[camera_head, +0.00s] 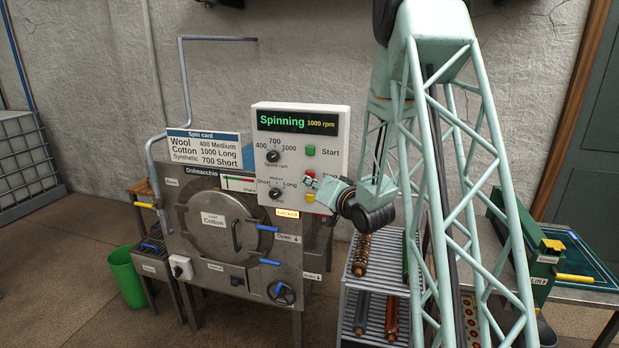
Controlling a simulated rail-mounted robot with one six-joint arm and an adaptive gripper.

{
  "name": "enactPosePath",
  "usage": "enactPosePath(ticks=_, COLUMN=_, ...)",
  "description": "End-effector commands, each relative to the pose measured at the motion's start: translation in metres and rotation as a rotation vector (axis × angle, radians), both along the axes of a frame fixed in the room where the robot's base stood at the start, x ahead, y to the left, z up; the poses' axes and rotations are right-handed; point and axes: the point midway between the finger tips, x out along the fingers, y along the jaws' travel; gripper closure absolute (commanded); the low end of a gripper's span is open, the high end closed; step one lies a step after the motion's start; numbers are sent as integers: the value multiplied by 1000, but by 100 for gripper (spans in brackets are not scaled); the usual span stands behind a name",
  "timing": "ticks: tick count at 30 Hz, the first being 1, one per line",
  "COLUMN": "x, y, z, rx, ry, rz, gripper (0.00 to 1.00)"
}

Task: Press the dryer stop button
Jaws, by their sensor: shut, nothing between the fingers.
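The dryer's white control panel (326,111) stands above the steel machine, and its display (297,123) reads "Spinning 1000 rpm". A green button (310,150) is labelled "Start". Below it is a red button (310,174), whose label is mostly hidden by my gripper. A yellow button (310,197) is lower down. My gripper (312,183) is shut and empty, at the panel's lower right, just below the red button in the picture. I cannot tell whether it touches the panel or the button.
The steel dryer (205,265) has a round door (216,224) marked "Cotton" and a "Locked" sign (287,212). A spin card (203,148) stands left of the panel. A rack with rollers (377,312) is below my arm. A green bucket (128,277) is at left.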

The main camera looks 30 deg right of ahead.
Motion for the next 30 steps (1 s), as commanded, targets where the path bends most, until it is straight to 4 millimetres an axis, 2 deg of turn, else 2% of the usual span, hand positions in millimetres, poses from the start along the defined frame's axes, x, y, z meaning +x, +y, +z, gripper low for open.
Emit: enactPosePath(ticks=30, x=6, y=-6, z=0, rx=0, ry=-1, rz=-1, gripper=100)
